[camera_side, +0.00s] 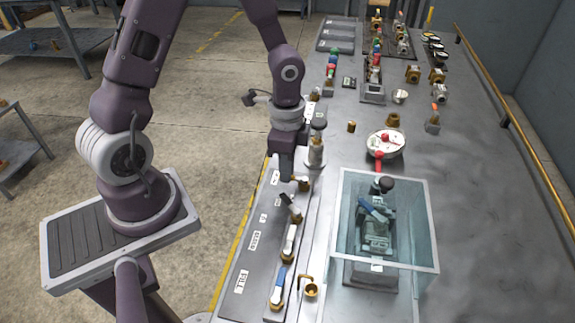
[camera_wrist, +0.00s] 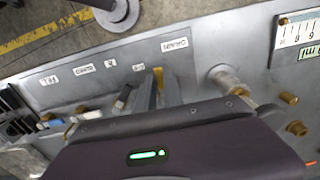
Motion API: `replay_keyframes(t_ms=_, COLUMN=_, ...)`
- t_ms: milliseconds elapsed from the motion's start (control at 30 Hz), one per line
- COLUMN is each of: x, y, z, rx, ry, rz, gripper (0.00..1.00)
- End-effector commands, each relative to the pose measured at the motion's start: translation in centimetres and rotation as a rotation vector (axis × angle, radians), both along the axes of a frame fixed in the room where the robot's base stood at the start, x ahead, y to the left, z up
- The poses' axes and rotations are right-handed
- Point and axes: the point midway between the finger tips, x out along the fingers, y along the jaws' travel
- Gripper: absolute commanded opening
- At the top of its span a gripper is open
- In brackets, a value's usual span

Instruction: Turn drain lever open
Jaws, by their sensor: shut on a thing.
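My gripper (camera_side: 288,178) reaches down over the valve panel (camera_side: 262,200) in the side view. In the wrist view its two fingers (camera_wrist: 157,92) stand on either side of a narrow yellow piece, the drain lever (camera_wrist: 158,76), and are shut on it. It is in line with the label that appears to read DRAIN (camera_wrist: 174,45), seen upside down. Most of the lever is hidden by the fingers and the gripper body, so its angle cannot be told. A brass fitting (camera_side: 303,184) shows just right of the fingertips in the side view.
Other levers stand along the same row: a dark one (camera_side: 291,207), a white one (camera_side: 290,240) and a blue one (camera_side: 278,280). A clear-walled box (camera_side: 430,225) stands to the right. A round white dish (camera_side: 385,144) is behind it.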

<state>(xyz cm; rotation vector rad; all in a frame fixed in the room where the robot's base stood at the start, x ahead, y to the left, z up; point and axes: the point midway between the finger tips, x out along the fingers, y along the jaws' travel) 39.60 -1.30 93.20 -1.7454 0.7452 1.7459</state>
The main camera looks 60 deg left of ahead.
Motion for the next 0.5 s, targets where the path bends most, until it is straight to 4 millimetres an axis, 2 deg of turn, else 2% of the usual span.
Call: replay_keyframes(t_ms=500, x=0.00, y=-0.23, z=0.02, rx=-0.002, ry=-0.003, rz=0.039, gripper=0.00)
